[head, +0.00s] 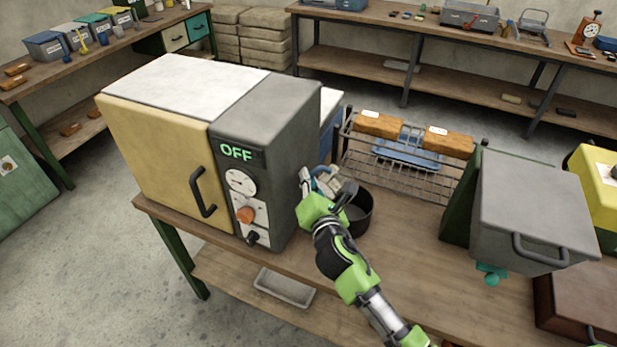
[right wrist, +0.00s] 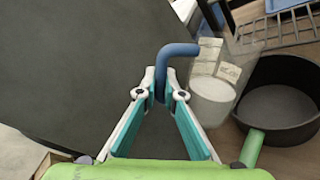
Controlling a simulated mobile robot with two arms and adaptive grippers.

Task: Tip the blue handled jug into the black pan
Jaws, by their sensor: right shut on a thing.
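The jug is clear, with a blue handle (right wrist: 177,52) and pale labels; its body (right wrist: 216,82) shows something white low inside. My right gripper (right wrist: 162,92) is shut on the blue handle. In the head view the right gripper (head: 318,183) is beside the grey oven front and largely covers the jug. The jug looks about upright. The black pan (head: 362,222) stands on the bench just right of the gripper. In the right wrist view the pan (right wrist: 290,73) is right of the jug and looks empty, with a pale green bar at its near side. My left gripper is out of view.
A cream and grey oven (head: 270,125) marked OFF stands close on the left. A wire rack (head: 395,172) with wooden blocks is behind the pan. A grey box with a handle (head: 530,205) stands at right. The bench front (head: 400,270) right of my arm is clear.

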